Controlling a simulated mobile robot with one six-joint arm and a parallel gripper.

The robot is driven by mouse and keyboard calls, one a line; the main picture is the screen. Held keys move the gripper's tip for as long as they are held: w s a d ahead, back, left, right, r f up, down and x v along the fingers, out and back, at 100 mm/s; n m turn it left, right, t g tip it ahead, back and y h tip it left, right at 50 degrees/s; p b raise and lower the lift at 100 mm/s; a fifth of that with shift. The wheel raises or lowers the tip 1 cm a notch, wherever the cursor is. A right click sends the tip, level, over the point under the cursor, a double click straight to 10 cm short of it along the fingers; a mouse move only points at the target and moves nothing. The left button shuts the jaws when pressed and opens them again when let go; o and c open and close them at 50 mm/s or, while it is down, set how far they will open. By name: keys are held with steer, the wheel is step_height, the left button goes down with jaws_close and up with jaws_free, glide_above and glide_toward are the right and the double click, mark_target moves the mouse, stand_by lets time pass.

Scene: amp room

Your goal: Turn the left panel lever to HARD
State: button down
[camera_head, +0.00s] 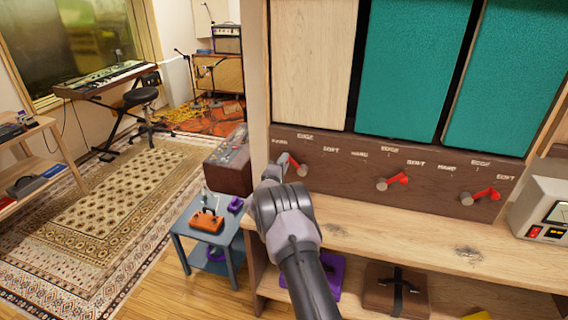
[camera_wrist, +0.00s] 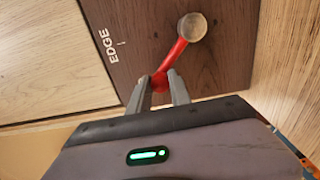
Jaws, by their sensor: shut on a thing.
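A dark wood panel (camera_head: 345,180) carries three levers with red arms on round grey hubs, under HARD, EDGE and SOFT labels. The left lever (camera_head: 294,162) points up and left from its hub, past EDGE on the HARD side. My gripper (camera_head: 279,163) is at its outer end and partly hides it. In the wrist view, my gripper (camera_wrist: 160,84) is shut on the red arm of the left lever (camera_wrist: 175,56), its hub and the EDGE mark showing beyond. HARD is out of that view. Whether the lever is fully at HARD I cannot tell.
The middle lever (camera_head: 392,182) and right lever (camera_head: 481,196) point right, toward SOFT. A wooden shelf (camera_head: 450,248) juts out below the panel. Teal cabinets (camera_head: 410,65) stand above. A small blue table (camera_head: 205,230) stands left of my arm; the patterned rug (camera_head: 110,210) is mostly clear.

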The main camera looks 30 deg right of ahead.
steer(key=c, duration=1.2)
jaws_free()
steer(key=shift+a, duration=0.1)
steer(key=p+v, duration=0.4)
steer(key=v, duration=1.3)
steer(key=shift+s, duration=0.25)
